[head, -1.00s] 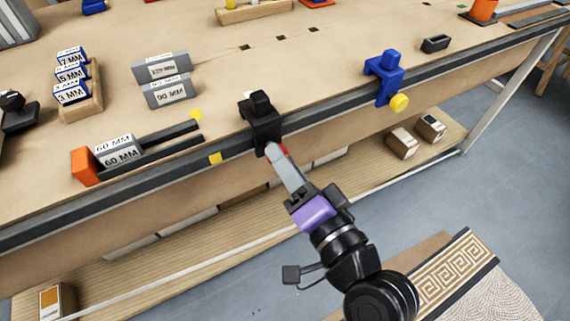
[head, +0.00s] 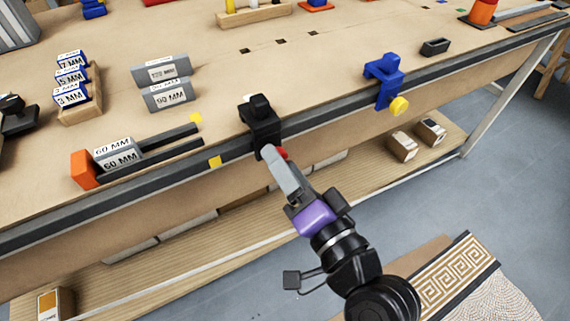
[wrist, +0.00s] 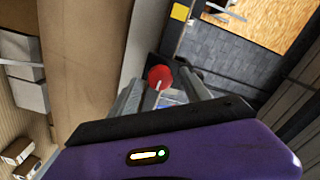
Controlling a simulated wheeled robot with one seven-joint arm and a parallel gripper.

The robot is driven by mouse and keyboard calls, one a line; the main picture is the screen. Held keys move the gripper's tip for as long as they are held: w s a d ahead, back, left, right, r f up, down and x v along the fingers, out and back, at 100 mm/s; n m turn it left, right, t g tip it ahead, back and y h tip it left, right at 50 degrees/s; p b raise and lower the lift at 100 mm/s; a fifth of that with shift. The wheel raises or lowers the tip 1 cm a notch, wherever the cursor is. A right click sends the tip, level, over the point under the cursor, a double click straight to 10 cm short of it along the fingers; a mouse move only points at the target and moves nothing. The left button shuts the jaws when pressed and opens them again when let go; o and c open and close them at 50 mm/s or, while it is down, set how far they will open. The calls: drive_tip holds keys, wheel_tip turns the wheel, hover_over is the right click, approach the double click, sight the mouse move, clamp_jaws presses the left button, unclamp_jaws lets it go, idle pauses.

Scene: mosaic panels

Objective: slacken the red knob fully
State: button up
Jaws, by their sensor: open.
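The black clamp (head: 264,133) sits on the front edge of the workbench. Its red knob (wrist: 160,77) shows in the wrist view between my gripper's two grey fingers, near their tips. In the head view only a bit of the red knob (head: 282,153) shows beside the fingers, below the clamp. My gripper (head: 270,153) is open at the knob, with its fingers on either side. I cannot tell whether either finger touches the knob. My gripper's fingers (wrist: 161,88) also show in the wrist view.
A blue clamp (head: 384,80) with a yellow knob (head: 400,106) is on the same edge to the right. A 60 MM block (head: 118,154) rests in an orange-ended fixture (head: 84,170) to the left. A low wooden shelf (head: 200,246) lies under the bench.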

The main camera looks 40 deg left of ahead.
drive_tip(key=v, duration=0.7)
drive_tip(key=shift+d+b, duration=0.3)
drive_tip(key=shift+d, duration=0.1)
drive_tip(key=shift+s, duration=0.1)
drive_tip(key=w+d+r+m+t+h, duration=0.1)
drive_tip(key=w+d+m+t+h, duration=0.15)
drive_tip(key=w+d+t, duration=0.3)
drive_tip(key=s+d+f+m+t+h+p, duration=0.1)
drive_tip(key=s+d+f+t+h+p, duration=0.15)
drive_tip(key=d+t+h, duration=0.7)
drive_tip(key=s+d+f+n+g+h+p, duration=0.1)
drive_tip(key=s+d+g+h+p, duration=0.3)
drive_tip(key=s+d, duration=1.4)
drive_tip(key=s+n+g+p, duration=0.1)
drive_tip(key=s+g+p, duration=0.1)
drive_tip(key=s+g, duration=0.1)
drive_tip(key=shift+s+d+h, duration=0.3)
drive_tip(key=shift+s, duration=0.25)
